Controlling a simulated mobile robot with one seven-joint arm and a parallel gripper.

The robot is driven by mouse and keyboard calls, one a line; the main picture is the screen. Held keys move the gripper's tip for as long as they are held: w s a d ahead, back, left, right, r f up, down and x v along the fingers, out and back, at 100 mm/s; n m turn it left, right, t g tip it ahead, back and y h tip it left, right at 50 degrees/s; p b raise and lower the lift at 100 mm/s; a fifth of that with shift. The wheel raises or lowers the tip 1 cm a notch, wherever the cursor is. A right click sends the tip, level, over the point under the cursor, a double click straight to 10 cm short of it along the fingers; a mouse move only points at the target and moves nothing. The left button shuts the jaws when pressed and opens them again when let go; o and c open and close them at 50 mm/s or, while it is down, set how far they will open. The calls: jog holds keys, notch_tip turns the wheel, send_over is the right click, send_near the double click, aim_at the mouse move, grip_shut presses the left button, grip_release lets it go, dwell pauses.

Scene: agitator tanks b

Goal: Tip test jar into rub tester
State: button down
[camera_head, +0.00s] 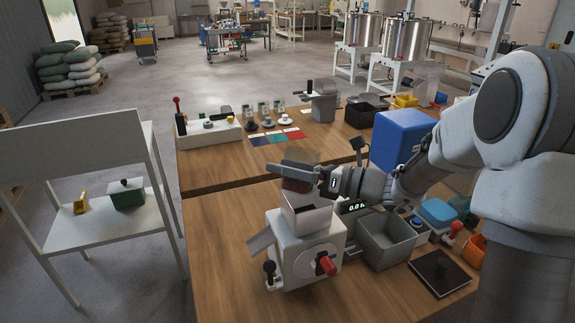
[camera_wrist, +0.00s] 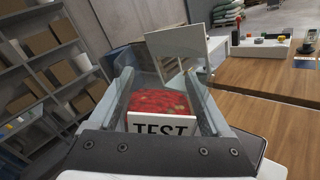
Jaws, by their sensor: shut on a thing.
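The test jar (camera_wrist: 162,124) sits between the two fingers of my gripper (camera_wrist: 160,80) in the wrist view. Red, lumpy contents show in it above a white label reading "TEST". In the head view my gripper (camera_head: 300,172) is shut on the jar (camera_head: 296,185), which shows as a dark reddish patch over the open top of a white boxy machine, apparently the rub tester (camera_head: 305,250). This machine has a red knob, a black lever and a side chute. I cannot tell whether any contents have left the jar.
A grey open bin (camera_head: 388,240) stands right of the machine, near a small digital display (camera_head: 354,207). A blue box (camera_head: 403,138) stands behind my forearm. A dark flat plate (camera_head: 443,273) lies at front right. The bench at front left is clear.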

jog(key=shift+s+a+r+m+p, duration=0.1)
jog(key=shift+s+r+m+p, duration=0.1)
jog(key=shift+m+p, duration=1.15)
jog(key=shift+s+m+p, duration=0.15)
jog(key=shift+m+p, duration=1.2)
jog(key=shift+p, duration=2.15)
jog(key=shift+f+m+p, duration=0.3)
jog(key=shift+m+p, duration=0.85)
jog(key=shift+p, duration=0.45)
jog(key=shift+f+m+p, duration=0.25)
jog(key=shift+m+p, duration=0.9)
jog(key=shift+p, duration=0.45)
